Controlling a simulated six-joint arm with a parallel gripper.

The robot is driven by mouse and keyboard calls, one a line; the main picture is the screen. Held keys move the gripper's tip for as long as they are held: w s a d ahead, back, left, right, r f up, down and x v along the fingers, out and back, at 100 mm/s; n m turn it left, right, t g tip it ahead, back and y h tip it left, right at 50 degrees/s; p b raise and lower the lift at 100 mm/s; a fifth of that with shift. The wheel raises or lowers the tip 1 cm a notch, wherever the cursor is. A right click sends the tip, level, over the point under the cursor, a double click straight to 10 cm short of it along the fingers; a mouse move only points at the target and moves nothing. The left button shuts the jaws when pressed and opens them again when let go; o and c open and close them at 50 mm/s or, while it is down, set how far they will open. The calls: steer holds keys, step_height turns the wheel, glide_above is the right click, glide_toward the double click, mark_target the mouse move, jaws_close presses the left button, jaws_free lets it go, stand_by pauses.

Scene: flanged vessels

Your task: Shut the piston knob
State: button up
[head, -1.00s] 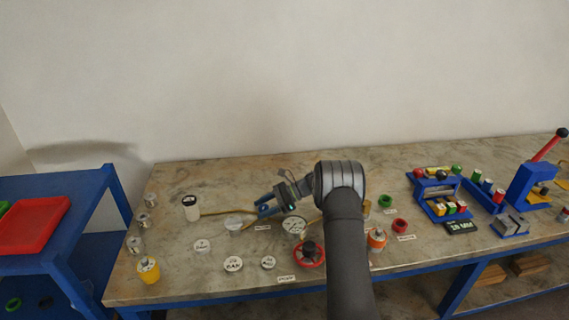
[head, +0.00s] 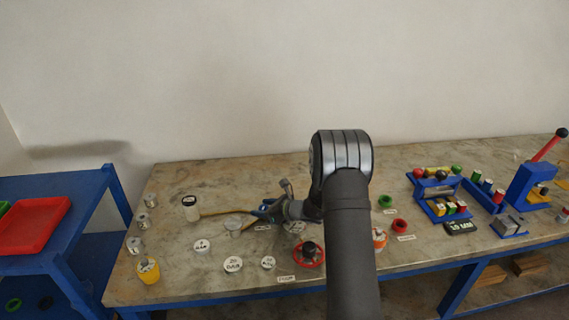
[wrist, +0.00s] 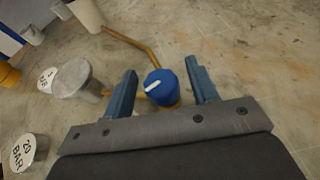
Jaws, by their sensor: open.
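A blue round knob (wrist: 162,87) with a white pointer bar on top sits on a brass pipe in the wrist view. I take it to be the piston knob; its label cannot be read. My gripper (wrist: 160,68) is open, with one blue finger to the left of the knob and one to the right. A gap shows on both sides, so the gripper is not clamped on it. In the head view my gripper (head: 260,211) is low over the bench by the pipe, and the knob is hard to make out there.
A clear-grey capped vessel (wrist: 72,79) stands just left of the gripper. A white cylinder (head: 191,205) stands at the pipe's far end. Round weights (head: 233,264) and a red-based black knob (head: 309,252) are nearer the front edge. Bare bench lies right of the knob in the wrist view.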

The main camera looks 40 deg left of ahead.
steer(key=shift+t, duration=0.3)
steer(key=v, duration=1.7)
steer(key=shift+w+d+r, duration=0.1)
steer(key=shift+d, duration=0.25)
steer(key=shift+s+a+r+n, duration=0.3)
steer(key=shift+a+n, duration=0.1)
steer(key=shift+n, duration=0.3)
steer(key=s+a+r+m+t+h, duration=0.1)
steer(key=a+r+m+h, duration=0.25)
steer(key=r+m, duration=0.75)
steer(key=s+a+r+m+h, duration=0.15)
steer(key=r+m+h, duration=0.4)
steer(key=m, duration=1.25)
steer(key=w+x, duration=0.1)
steer(key=x, duration=0.9)
steer(key=v, duration=1)
steer(key=shift+s, duration=0.35)
